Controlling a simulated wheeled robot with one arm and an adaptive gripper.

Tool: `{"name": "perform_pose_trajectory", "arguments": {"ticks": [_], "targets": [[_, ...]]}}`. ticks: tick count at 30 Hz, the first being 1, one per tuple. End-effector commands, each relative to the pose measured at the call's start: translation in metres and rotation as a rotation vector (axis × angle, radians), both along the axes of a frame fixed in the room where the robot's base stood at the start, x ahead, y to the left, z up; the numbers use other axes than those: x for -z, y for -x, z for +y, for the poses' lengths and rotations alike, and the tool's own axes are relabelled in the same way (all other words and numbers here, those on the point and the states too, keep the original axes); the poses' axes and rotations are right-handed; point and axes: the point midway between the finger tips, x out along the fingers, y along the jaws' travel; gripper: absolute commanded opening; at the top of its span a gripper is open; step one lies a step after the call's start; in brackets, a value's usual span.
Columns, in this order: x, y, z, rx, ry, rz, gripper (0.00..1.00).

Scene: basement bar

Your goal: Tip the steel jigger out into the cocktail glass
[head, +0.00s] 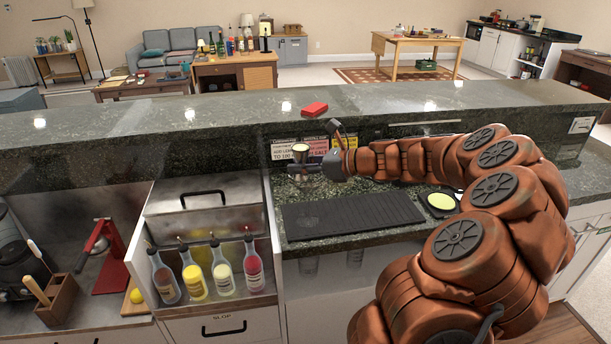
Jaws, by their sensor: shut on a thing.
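My gripper (303,170) is above the back of the green stone counter, reaching in from the right. It is shut on the steel jigger (300,149), a small cup that shows above the fingers with a tan top. The jigger looks upright; its lower part is hidden by the fingers. A faint clear glass (308,214) stands on the black ribbed mat (352,216), below and in front of my gripper. It looks like the cocktail glass, but its shape and contents are hard to make out. The jigger is apart from it.
Several pour-spout bottles (222,270) stand in a rack at the left. A raised stone ledge (220,120) runs behind, with a red block (315,108) on it. Label cards (284,148) are behind the gripper. A round yellow-green item (440,201) lies right of the mat.

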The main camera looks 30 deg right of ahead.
Motion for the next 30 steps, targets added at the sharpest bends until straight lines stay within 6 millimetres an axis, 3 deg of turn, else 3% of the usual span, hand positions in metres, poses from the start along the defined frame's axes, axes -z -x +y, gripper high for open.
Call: {"name": "perform_pose_trajectory", "arguments": {"ticks": [30], "targets": [[-0.0073, 0.0030, 0.0071, -0.004, -0.199, 0.084, 0.00]]}}
